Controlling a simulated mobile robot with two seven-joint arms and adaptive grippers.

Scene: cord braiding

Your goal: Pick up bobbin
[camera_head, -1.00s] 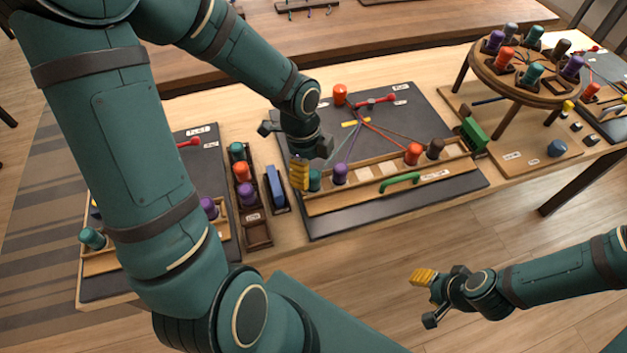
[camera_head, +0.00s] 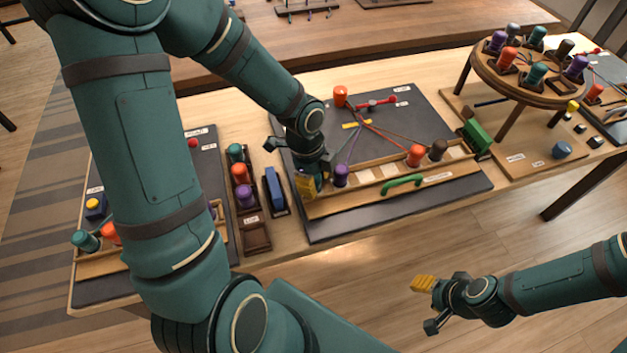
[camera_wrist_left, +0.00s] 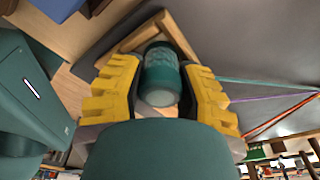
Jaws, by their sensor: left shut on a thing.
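My left gripper (camera_head: 308,184) is at the left end of the wooden bobbin rack on the middle board. In the left wrist view its yellow fingers (camera_wrist_left: 160,88) are closed on both sides of a teal bobbin (camera_wrist_left: 160,72), which is mostly hidden in the head view. A purple bobbin (camera_head: 341,176) stands just right of the gripper in the rack (camera_head: 345,202). An orange bobbin (camera_head: 415,155) and a dark brown bobbin (camera_head: 438,150) stand further right. My right gripper (camera_head: 424,305) is empty, over the floor in front of the table; its finger gap is unclear.
A dark holder with teal, orange and purple bobbins (camera_head: 246,196) and a blue block (camera_head: 275,187) stand left of the board. A green handle (camera_head: 402,185) is on the rack's front. A round bobbin stand (camera_head: 530,75) is at right.

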